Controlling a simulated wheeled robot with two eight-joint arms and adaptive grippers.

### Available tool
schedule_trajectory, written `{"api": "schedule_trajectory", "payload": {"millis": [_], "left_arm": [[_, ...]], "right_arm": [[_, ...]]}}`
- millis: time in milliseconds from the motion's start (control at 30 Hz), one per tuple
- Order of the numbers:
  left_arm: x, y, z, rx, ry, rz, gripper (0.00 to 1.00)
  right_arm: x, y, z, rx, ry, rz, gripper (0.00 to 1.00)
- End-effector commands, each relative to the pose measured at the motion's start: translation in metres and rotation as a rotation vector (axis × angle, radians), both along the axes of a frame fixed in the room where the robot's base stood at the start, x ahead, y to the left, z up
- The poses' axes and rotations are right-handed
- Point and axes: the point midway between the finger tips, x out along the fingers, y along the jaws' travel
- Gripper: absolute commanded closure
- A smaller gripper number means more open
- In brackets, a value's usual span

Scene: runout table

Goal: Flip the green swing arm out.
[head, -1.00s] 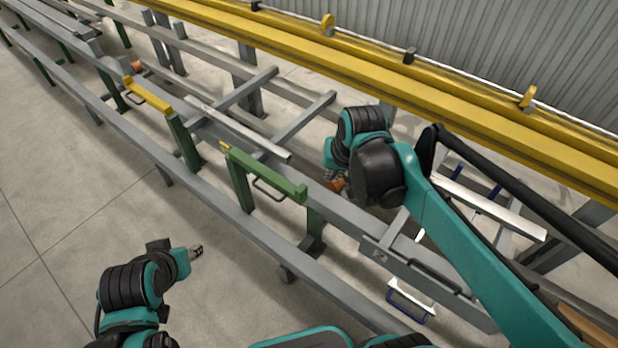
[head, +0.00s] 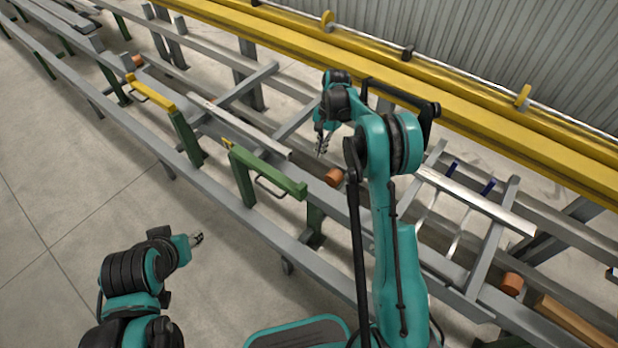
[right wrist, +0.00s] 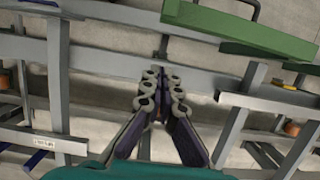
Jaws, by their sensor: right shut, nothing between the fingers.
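The green swing arm (head: 268,173) is a green bar with a dark loop handle (head: 271,190) on its side. It lies level along the near rail, on a green post (head: 243,182). It also shows at the top right of the right wrist view (right wrist: 240,32). My right gripper (head: 322,148) is shut and empty, in the air beyond the bar's right end in the head view, apart from it. Its closed fingers (right wrist: 160,85) point toward the rails in the wrist view. My left gripper (head: 197,239) is over the floor at lower left, away from the arm; its fingers are too small to read.
A yellow swing arm (head: 151,94) with a handle lies further left. Grey rails (head: 105,118) and cross beams fill the middle. An orange roller (head: 334,177) sits near the green arm's right end. A long yellow beam (head: 440,97) runs behind. Floor at left (head: 60,190) is clear.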

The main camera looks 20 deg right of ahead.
Motion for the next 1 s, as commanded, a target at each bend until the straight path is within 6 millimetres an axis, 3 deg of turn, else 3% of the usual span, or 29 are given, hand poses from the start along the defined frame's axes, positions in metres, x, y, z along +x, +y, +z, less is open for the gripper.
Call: {"api": "schedule_trajectory", "payload": {"millis": [367, 533, 867, 1000], "left_arm": [[0.000, 0.000, -0.003, 0.000, 0.000, 0.000, 0.60], [0.000, 0.000, -0.012, 0.000, 0.000, 0.000, 0.60], [0.000, 0.000, -0.037, 0.000, 0.000, 0.000, 0.60], [0.000, 0.000, -0.044, 0.000, 0.000, 0.000, 0.60]], "right_arm": [[-0.001, 0.001, -0.006, 0.000, -0.001, 0.002, 1.00], [-0.004, 0.006, -0.031, 0.000, -0.001, 0.003, 1.00], [-0.015, 0.020, -0.100, -0.001, -0.002, 0.002, 1.00], [-0.029, 0.037, -0.099, -0.001, -0.002, 0.005, 1.00]]}}
